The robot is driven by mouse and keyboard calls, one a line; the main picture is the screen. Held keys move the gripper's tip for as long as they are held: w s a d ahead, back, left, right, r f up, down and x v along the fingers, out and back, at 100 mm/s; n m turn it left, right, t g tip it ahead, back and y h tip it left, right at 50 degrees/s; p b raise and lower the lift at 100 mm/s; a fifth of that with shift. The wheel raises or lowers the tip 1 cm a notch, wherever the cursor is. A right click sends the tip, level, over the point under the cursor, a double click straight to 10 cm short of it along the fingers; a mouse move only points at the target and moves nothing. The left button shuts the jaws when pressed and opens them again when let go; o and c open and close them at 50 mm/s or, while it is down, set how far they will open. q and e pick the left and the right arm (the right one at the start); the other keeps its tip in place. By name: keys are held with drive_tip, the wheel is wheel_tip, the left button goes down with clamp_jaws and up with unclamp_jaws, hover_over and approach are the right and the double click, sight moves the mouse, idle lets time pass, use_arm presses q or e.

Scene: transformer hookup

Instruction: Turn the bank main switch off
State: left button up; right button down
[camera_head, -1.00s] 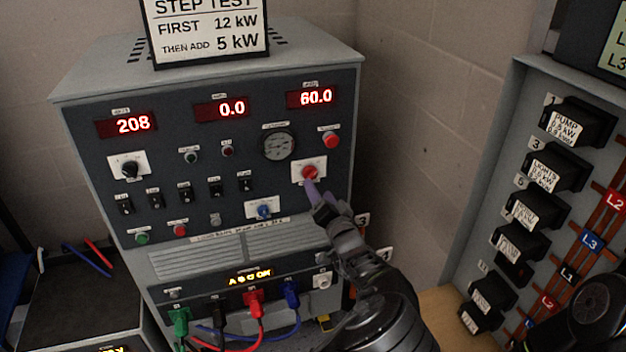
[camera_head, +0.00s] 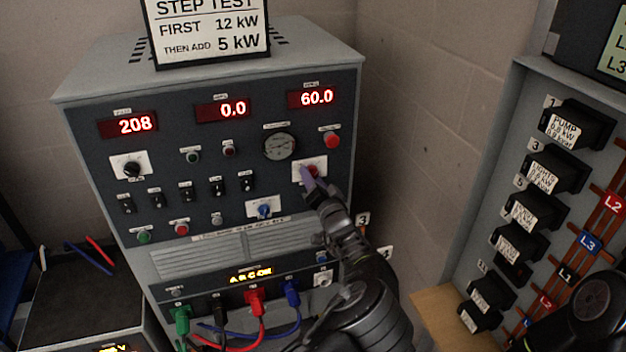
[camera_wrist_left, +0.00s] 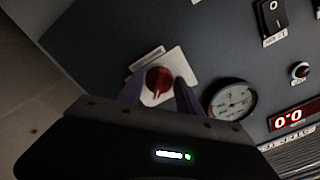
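The bank main switch appears to be the red rotary knob (camera_head: 314,170) on a white plate at the right of the dark panel; its label is too small to read. My left gripper (camera_head: 313,185) is at this knob, and its purple fingers partly cover it. In the left wrist view the red knob (camera_wrist_left: 158,80) sits between the two purple fingertips of my left gripper (camera_wrist_left: 159,92). The fingers look spread, one on each side, with a small gap at the right finger. Contact cannot be told. My right gripper is not in view.
A red push button (camera_head: 331,140) sits above the knob and a round gauge (camera_head: 280,146) to its left. A blue knob (camera_head: 264,209) is lower left. Plugged cables (camera_head: 254,300) hang below. A breaker panel (camera_head: 500,130) stands at the right.

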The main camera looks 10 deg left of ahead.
use_arm(q)
clamp_jaws()
idle(0.3)
drive_tip(key=shift+w+d+n+b, duration=0.1)
drive_tip(key=shift+d+n+b, duration=0.05)
drive_tip(key=shift+n+b, duration=4.35)
drive_tip(key=shift+w+d+n+b, duration=0.1)
drive_tip(key=shift+n+b, duration=4.25)
drive_tip(key=shift+n, duration=0.25)
drive_tip(key=shift+o, duration=2.2)
unclamp_jaws()
